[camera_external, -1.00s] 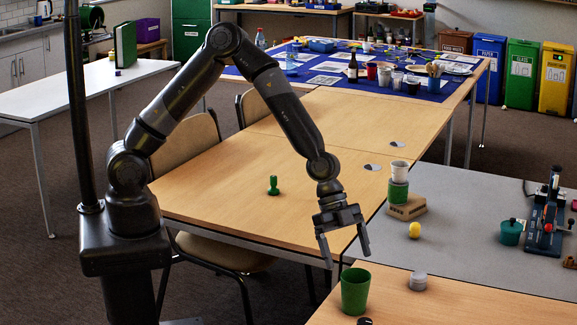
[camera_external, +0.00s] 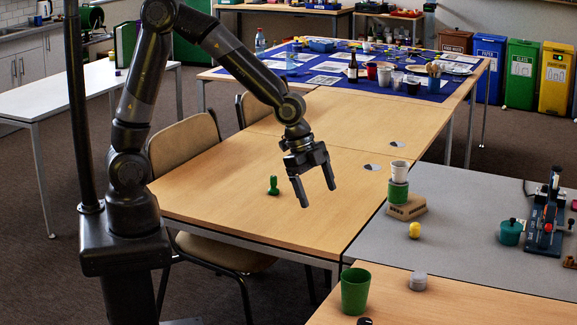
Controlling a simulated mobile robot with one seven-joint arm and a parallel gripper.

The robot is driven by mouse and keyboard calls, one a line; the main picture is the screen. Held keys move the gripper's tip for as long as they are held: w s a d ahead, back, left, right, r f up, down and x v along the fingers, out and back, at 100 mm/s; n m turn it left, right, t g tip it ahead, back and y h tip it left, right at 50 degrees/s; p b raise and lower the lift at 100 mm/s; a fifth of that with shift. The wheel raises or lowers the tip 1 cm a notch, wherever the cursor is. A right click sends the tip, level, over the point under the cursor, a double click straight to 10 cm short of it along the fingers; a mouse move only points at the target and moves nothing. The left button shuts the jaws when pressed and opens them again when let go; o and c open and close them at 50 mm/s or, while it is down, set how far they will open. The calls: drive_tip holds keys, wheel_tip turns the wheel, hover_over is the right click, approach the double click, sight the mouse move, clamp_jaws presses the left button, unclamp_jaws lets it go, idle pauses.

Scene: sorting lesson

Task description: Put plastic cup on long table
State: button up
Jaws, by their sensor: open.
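A pale cup (camera_external: 399,170) stands upright on a green cylinder (camera_external: 397,194), which rests on a small wooden block (camera_external: 406,208) on the grey tabletop at right. A larger green cup (camera_external: 355,292) stands upright on the near wooden table. More cups (camera_external: 397,80) stand on the far blue cloth. I cannot tell which cup is the plastic one. The long wooden table (camera_external: 240,203) runs through the middle. My gripper (camera_external: 317,195) is open and empty above its near part, fingers pointing down, left of the pale cup and apart from it.
A green stamp-like object (camera_external: 273,185) stands on the wooden table, left of my gripper. A yellow ball-like object (camera_external: 414,230), a grey round stack (camera_external: 418,282) and a teal pot (camera_external: 511,232) are at right. Chairs (camera_external: 187,140) stand along the table's left side. Much of the wooden tabletop is clear.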

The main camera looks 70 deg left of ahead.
drive_tip(key=s+a+r+n+t+y, duration=0.1)
drive_tip(key=s+a+r+n+y, duration=0.15)
drive_tip(key=s+a+r, duration=0.45)
drive_tip(key=s+a+r+n+t+y, duration=0.15)
drive_tip(key=a+r+n, duration=0.25)
drive_tip(key=a, duration=0.5)
drive_tip(key=s+a+r+n, duration=0.1)
drive_tip(key=s+a+n, duration=0.2)
drive_tip(key=s, duration=0.3)
drive_tip(key=s+a+r+n+h, duration=0.1)
drive_tip(key=s+a+r+n, duration=0.1)
drive_tip(key=s+a, duration=0.3)
drive_tip(key=shift+s+r+n, duration=0.2)
drive_tip(key=shift+s+n, duration=0.25)
drive_tip(key=shift+s, duration=0.25)
